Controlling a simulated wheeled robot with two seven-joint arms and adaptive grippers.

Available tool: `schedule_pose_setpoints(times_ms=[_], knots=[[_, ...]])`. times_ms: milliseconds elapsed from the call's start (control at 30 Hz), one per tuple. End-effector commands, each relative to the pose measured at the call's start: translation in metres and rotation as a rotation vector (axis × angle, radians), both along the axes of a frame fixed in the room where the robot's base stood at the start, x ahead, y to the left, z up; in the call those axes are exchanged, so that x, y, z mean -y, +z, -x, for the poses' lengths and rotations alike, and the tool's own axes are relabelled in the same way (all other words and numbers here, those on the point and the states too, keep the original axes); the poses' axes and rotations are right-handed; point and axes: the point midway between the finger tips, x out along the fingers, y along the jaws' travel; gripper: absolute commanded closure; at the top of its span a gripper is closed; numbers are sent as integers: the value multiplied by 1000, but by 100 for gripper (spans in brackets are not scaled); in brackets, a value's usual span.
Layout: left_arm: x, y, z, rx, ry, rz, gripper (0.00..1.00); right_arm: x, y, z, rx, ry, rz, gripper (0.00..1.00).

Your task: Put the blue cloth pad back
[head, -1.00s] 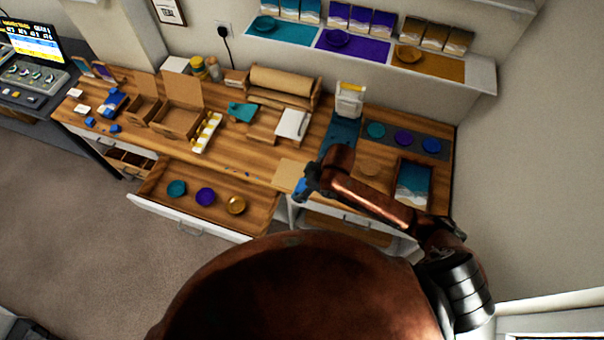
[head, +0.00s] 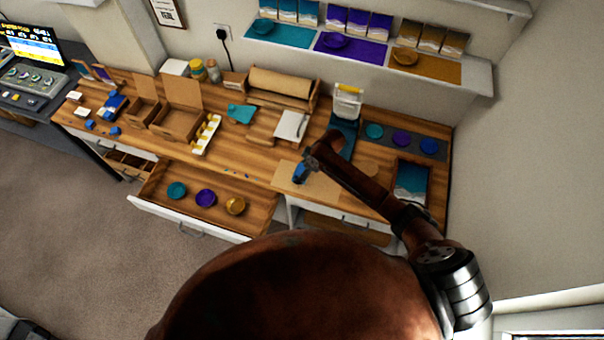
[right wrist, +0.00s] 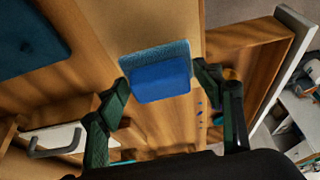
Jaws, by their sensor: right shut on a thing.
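The blue cloth pad (right wrist: 160,75) is between the fingers of my right gripper (right wrist: 165,82) in the right wrist view, with a lighter blue fuzzy face along one side. In the head view the right gripper (head: 301,176) is shut on the pad over the tan board (head: 325,193) on the bench; the pad shows there only as a small blue patch. I cannot tell whether the pad touches the board. My left gripper is not in view.
A dark teal mat (head: 346,133) lies behind the gripper, with a white device (head: 347,101) beyond it. A framed teal picture (head: 412,182) lies to the right. An open drawer (head: 150,207) holding three small bowls juts out at left. A roll (head: 283,82) stands behind.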

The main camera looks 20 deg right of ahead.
Motion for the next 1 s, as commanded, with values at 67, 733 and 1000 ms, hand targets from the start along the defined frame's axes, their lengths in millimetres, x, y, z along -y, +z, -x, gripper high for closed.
schedule_pose_setpoints(times_ms=[67,733,1000], knots=[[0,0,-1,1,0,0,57,0,-4,-3,0,0,0,59],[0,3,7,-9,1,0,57,2,-40,-5,1,0,1,59],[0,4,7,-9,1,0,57,2,-39,-5,1,0,1,22]])
